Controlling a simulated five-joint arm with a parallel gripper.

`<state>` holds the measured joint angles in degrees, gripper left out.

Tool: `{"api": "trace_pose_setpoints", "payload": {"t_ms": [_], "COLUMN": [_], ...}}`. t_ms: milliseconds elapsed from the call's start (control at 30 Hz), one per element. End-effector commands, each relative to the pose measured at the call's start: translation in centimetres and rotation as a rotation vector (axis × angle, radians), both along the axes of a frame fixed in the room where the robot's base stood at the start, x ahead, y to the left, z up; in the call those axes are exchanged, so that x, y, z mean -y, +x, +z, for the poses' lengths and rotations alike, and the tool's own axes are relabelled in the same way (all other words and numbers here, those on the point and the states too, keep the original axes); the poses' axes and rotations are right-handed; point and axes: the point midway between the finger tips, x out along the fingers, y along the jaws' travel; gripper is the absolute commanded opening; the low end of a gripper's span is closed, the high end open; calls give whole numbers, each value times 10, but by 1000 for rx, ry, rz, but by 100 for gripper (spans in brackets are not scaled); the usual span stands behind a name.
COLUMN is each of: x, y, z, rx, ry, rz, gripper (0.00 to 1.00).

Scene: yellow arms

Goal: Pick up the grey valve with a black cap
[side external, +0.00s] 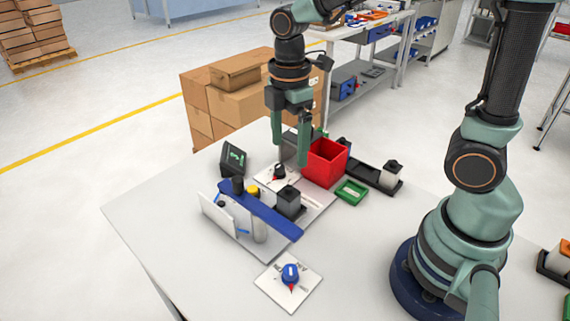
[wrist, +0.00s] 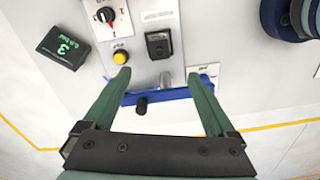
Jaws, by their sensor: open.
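I cannot tell which one is meant. My gripper (side external: 289,153) is open and empty above the back of the board. In the wrist view its fingertips (wrist: 159,74) are spread wide over the blue bar.
The red bin (side external: 323,163) is close beside my gripper. A green tray (side external: 351,192), the black rack (side external: 365,173) and a small display (side external: 234,158) stand nearby. A blue knob (side external: 290,273) sits on a white plate in front. The table's left side is clear.

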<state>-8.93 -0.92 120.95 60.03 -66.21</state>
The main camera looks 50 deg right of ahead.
Motion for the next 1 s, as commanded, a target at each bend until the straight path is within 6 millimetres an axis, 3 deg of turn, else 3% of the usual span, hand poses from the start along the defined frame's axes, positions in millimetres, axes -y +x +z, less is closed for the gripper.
{"api": "trace_pose_setpoints", "payload": {"t_ms": [300,567,833,1000], "x": [0,1,1,1], "y": [-1,-1,0,0], "z": [-51,-69,-105,-113], "rx": [-4,-2,-3,0], "ry": [-1,0,0,0], "rz": [-2,-3,-3,-3], "gripper": [91,91,91,91]}}
